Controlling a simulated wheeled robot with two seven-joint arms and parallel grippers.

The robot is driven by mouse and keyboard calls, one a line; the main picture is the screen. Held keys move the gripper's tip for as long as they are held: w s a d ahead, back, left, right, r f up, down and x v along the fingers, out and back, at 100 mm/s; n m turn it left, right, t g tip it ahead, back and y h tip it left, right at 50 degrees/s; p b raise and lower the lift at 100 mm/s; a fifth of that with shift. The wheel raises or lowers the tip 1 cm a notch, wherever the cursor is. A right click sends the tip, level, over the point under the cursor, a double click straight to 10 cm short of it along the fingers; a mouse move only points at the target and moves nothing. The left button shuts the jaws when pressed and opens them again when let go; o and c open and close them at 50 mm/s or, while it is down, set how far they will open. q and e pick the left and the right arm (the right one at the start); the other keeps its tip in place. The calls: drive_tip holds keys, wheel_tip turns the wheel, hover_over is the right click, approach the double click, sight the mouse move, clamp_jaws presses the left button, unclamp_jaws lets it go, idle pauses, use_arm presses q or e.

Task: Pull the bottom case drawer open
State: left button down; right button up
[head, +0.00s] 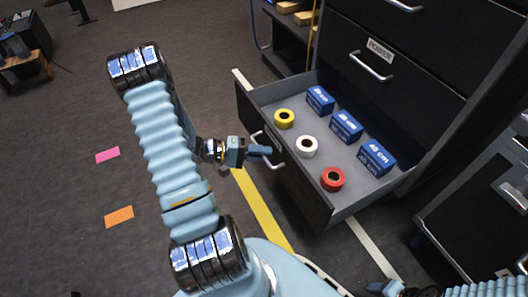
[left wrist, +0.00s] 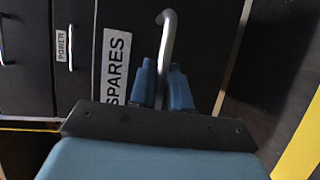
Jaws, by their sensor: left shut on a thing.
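The bottom case drawer (head: 300,186) stands pulled out of the dark case, with its inside open to view. Its front carries a SPARES label (left wrist: 116,62) in the left wrist view. My left gripper (head: 263,151) is shut on the drawer's metal handle (head: 277,160). In the left wrist view the blue fingers (left wrist: 164,82) sit on both sides of the handle bar (left wrist: 168,28). Inside the drawer lie a yellow roll (head: 284,118), a white roll (head: 307,146), a red roll (head: 333,179) and three blue boxes (head: 347,127). My right gripper (head: 387,288) shows partly at the bottom edge; its jaws are unclear.
A closed upper drawer with a handle (head: 371,66) is above the open one. A dark cabinet (head: 475,225) stands at the right. A yellow floor stripe (head: 258,210) runs below the drawer. Pink (head: 108,155) and orange (head: 119,216) patches lie on clear floor at left.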

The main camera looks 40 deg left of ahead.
use_arm(q)
drive_tip(key=c, duration=1.2)
unclamp_jaws()
drive_tip(key=shift+o, duration=0.2)
drive_tip(key=shift+a, duration=0.1)
drive_tip(key=v, duration=1.3)
drive_tip(key=shift+s+a+r+p, duration=0.2)
drive_tip(key=shift+s+p, duration=0.05)
drive_tip(key=shift+p, duration=0.05)
drive_tip(key=shift+d, duration=0.1)
